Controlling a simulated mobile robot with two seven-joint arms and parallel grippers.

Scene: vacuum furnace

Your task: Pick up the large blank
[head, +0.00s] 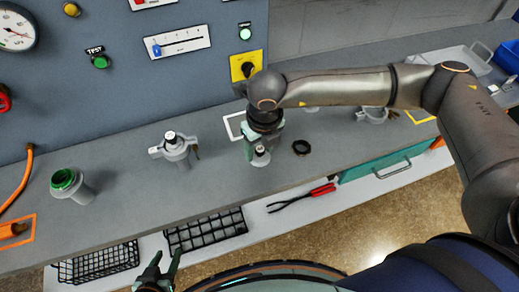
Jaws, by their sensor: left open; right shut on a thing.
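My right gripper (254,144) points down at the bench and is shut on a small grey piece (261,158) with a dark top. The fingers hide part of this piece. I cannot tell for sure whether it is the large blank, or whether it still touches the bench. My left gripper (165,268) is at the bottom edge, its fingers apart and empty, in front of the bench and well away from the held piece.
A grey clamped fitting (176,150) and a green-lined cup (70,185) stand left on the grey bench. A dark ring (302,147) lies right of my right gripper. Red-handled tongs (302,197) and a black wire basket (205,230) are below the bench front.

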